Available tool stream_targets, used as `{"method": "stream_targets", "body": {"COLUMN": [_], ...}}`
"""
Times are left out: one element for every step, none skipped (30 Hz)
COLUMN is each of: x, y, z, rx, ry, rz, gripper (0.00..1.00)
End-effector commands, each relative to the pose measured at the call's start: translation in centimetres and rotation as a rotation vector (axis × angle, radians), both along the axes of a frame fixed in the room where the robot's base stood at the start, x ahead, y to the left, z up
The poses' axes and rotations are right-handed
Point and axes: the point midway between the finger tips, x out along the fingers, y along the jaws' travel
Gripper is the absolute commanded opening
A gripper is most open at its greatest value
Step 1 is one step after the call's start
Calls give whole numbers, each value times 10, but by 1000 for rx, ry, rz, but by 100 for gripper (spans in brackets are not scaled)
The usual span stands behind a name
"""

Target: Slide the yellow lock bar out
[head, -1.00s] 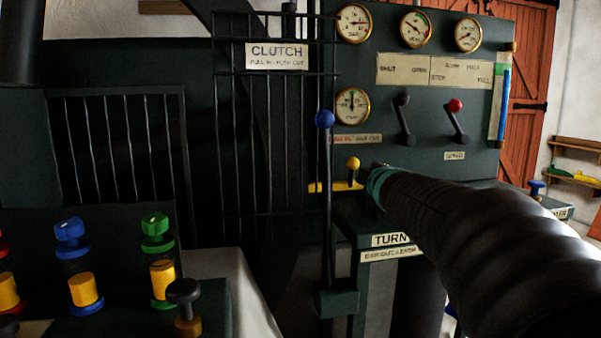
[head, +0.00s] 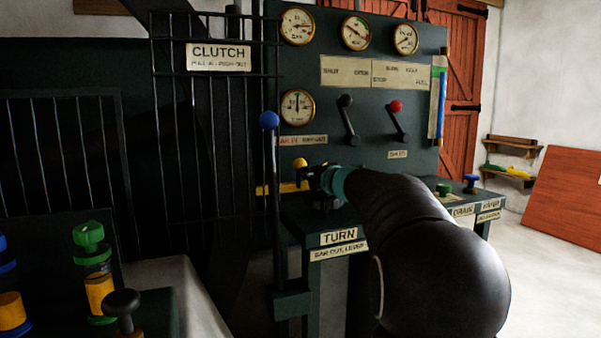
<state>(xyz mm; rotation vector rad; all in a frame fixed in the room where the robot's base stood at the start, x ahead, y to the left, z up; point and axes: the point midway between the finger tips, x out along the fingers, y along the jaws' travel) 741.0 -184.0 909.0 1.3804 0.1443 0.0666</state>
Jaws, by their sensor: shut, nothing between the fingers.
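The yellow lock bar (head: 271,189) lies flat across the grating, behind the upright black lever with a blue ball (head: 269,120). A yellow knob (head: 300,164) stands up near the bar's right end. My gripper (head: 309,178) is shut and empty, just right of the knob, at the bar's right end. My arm hides part of this area, and I cannot tell whether the fingers touch the bar or knob.
The gauge panel (head: 360,75) carries a black-knobbed lever (head: 348,120) and a red-knobbed lever (head: 397,122) above my arm. The TURN pedestal (head: 338,238) stands below my gripper. Coloured spools stand at the lower left. Floor (head: 535,265) is clear at right.

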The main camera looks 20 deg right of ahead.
Motion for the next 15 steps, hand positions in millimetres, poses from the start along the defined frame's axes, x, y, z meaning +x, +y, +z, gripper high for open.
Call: {"method": "stream_targets", "body": {"x": [8, 13, 19, 24, 30, 37, 42, 47, 53, 58, 62, 68, 71, 74, 78], "y": [2, 2, 3, 3, 4, 6, 6, 7, 7, 8, 8, 9, 9, 10, 10], "z": [-1, -2, -2, -2, -2, -3, -3, -3, -4, -4, -4, -5, -4, -4, -5], "rx": [1, 1, 1, 1, 1, 2, 1, 1, 1, 1, 1, 2, 2, 2, 2], "ry": [1, 1, 1, 2, 1, 2, 1, 1, 1, 1, 0, 1, 0, 0, 1], "rz": [2, 2, 1, 1, 2, 2, 2, 1, 0, 0, 0, 1, 0, 0, -1], "gripper": [0, 0, 0, 0, 0, 0, 0, 0, 0, 0, 0, 0, 0, 0, 0]}}
